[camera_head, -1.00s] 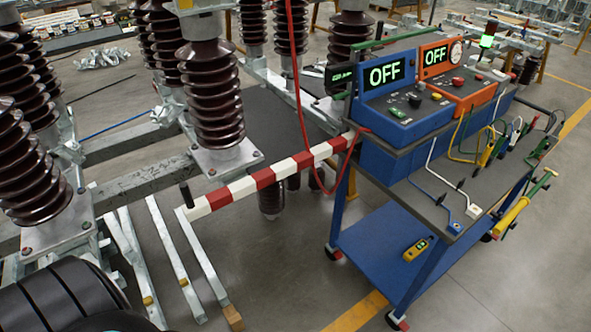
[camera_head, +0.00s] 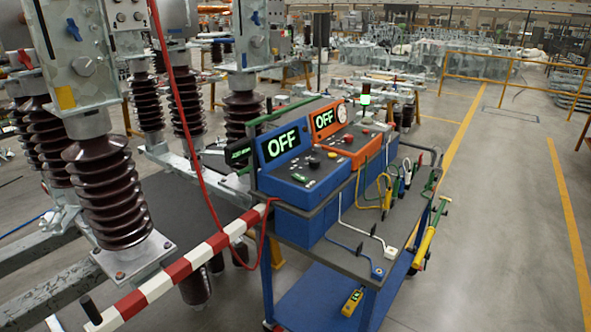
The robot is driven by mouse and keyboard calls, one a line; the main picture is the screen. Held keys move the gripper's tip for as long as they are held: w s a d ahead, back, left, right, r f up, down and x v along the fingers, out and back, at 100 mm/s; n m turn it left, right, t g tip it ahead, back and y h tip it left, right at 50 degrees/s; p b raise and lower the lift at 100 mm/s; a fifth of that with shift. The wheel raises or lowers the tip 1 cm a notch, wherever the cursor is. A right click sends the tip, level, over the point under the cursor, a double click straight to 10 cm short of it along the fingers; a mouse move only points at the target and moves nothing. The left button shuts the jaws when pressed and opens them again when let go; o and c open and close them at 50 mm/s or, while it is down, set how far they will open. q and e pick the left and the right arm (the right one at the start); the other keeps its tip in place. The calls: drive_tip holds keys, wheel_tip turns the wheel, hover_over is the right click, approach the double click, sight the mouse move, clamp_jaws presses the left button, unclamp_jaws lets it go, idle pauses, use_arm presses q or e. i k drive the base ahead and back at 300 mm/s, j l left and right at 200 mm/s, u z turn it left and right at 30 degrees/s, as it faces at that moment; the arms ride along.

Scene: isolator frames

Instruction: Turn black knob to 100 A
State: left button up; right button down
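A black knob (camera_head: 314,163) sits on the sloped top panel of the blue test unit (camera_head: 290,187). The blue unit's display (camera_head: 282,144) reads OFF in green. An orange unit (camera_head: 345,147) stands right behind it, and its display (camera_head: 323,119) also reads OFF. A red button (camera_head: 348,138) shows on the orange unit's panel. The knob's markings and pointer are too small to read. Neither of my grippers is in view.
The units stand on a blue cart (camera_head: 325,300) with cables on its grey top. A red-and-white barrier bar (camera_head: 180,269) and a red cable (camera_head: 181,110) lie left of it. Brown insulators (camera_head: 112,195) fill the left. The floor to the right is open.

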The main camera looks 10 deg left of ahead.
sight(314, 164)
drive_tip(key=i+l+u, duration=0.1)
drive_tip(key=i+l, duration=0.15)
drive_tip(key=i+l+u, duration=0.1)
drive_tip(key=l, duration=0.25)
drive_tip(key=i+l+u, duration=0.1)
drive_tip(key=i+l, duration=0.2)
drive_tip(key=i+l+u, duration=0.1)
drive_tip(key=l, duration=0.3)
drive_tip(key=i, duration=0.1)
